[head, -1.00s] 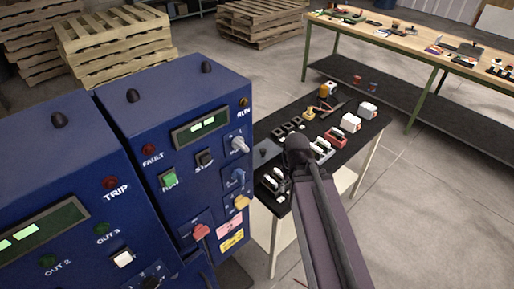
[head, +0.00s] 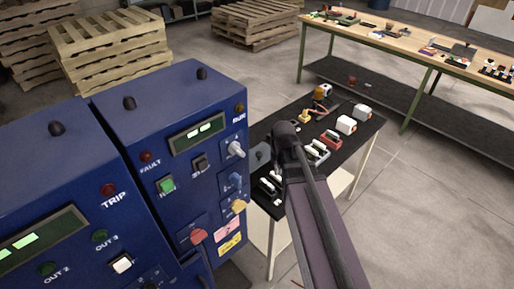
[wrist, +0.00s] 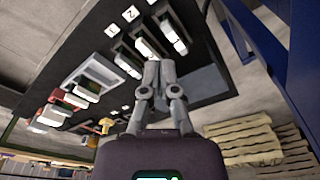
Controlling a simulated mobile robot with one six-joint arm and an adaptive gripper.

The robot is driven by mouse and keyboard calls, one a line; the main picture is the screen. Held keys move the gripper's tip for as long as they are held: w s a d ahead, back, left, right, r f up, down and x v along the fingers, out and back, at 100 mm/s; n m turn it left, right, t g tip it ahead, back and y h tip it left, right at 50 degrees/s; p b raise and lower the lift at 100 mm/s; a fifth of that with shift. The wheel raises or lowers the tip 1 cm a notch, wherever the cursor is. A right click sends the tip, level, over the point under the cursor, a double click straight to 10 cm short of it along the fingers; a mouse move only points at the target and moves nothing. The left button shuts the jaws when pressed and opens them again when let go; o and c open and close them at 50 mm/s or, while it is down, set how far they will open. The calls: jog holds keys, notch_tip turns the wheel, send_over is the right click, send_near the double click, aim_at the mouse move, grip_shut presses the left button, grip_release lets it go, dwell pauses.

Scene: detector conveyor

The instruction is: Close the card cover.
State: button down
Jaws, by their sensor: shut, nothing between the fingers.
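My gripper (wrist: 153,70) is shut and empty in the wrist view. Its fingers hang above the black table, pointing toward the row of slotted holders. I cannot tell for sure which part is the card cover. A flat grey plate (wrist: 204,88) lies on the black surface to the right of the fingers; a grey plate also stands out at the table's left edge in the head view (head: 260,156). White cards or modules (wrist: 168,27) sit in dark holders beyond the fingertips, near the labels 1 and 2 (wrist: 131,13). In the head view my arm hides the fingertips and part of the table.
The blue cabinet (head: 185,100), with a knob, switches and lamps, stands close left of the table (head: 322,175). Red holders (head: 331,140) and white blocks (head: 346,125) stand toward the table's far right. Pallets (head: 108,45) and a long workbench (head: 400,42) are behind. Floor at right is clear.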

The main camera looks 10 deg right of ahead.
jog(key=w+a+r+t+p, duration=0.1)
jog(key=w+a+r, duration=0.1)
jog(key=w, duration=0.7)
jog(key=w+a+r+n+t+p, duration=0.1)
jog(key=w+a, duration=0.2)
jog(key=w, duration=0.7)
jog(key=shift+w+r+t, duration=0.3)
jog(key=shift+r+t, duration=0.1)
jog(key=shift+f, duration=0.15)
jog(key=b, duration=0.9)
send_over(255, 149)
notch_tip(255, 149, down, 9)
jog(key=shift+f, duration=0.2)
jog(key=shift+s+d+f+b, duration=0.1)
jog(key=shift+s+d+b, duration=0.05)
jog(key=shift+s, duration=0.9)
jog(key=shift+s+d+b, duration=0.15)
jog(key=shift+s, duration=0.85)
